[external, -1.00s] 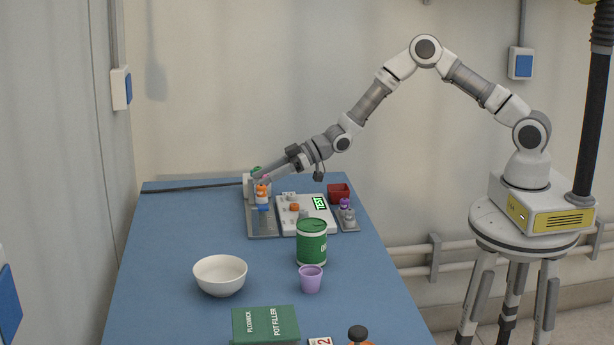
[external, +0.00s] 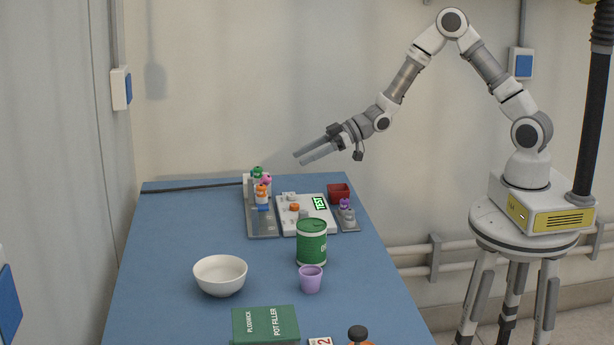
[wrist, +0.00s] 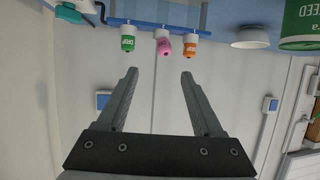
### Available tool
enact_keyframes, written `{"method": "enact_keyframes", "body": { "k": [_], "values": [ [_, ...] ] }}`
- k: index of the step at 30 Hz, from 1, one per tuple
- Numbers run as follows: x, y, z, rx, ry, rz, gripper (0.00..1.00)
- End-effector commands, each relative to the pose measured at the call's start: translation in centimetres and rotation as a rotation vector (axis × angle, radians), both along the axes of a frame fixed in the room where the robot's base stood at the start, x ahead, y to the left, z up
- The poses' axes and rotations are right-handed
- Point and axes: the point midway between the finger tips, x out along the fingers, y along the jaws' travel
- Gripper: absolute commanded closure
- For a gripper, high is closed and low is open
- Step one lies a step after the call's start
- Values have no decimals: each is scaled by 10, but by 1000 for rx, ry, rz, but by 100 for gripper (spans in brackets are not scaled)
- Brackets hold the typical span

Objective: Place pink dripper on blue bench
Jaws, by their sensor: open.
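The pink dripper (external: 267,180) stands in the grey rack at the far end of the blue bench (external: 170,250), between a green dripper (external: 257,172) and an orange dripper (external: 262,190). In the wrist view the pink dripper (wrist: 163,46) shows between the green one (wrist: 127,43) and the orange one (wrist: 190,48). My gripper (external: 298,158) is open and empty, in the air above and right of the rack, apart from the drippers. Its two fingers (wrist: 160,75) are spread in the wrist view.
A white test device (external: 306,222), a red box (external: 339,192) and a purple-topped piece (external: 345,206) stand right of the rack. A green can (external: 311,243), purple cup (external: 311,280), white bowl (external: 220,276) and green box (external: 265,324) stand nearer.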

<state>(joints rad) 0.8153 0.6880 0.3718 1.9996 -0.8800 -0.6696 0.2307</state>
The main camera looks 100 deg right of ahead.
Motion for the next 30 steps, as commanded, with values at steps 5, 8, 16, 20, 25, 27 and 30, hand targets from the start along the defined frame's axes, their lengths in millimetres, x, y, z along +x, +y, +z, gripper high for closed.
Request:
{"method": "enact_keyframes", "body": {
  "k": [5,8,16,20,25,27,30],
  "values": [
    [0,0,0,0,0,0,32],
    [1,1,0,-1,1,-1,32],
    [0,32,-10,-27,29,-57,32],
    [-6,50,-10,-49,37,-123,32],
    [-18,64,-3,-69,28,-224,32],
    [-25,68,0,-72,22,-265,32],
    [-33,72,6,-72,12,-316,32]
  ]
}}
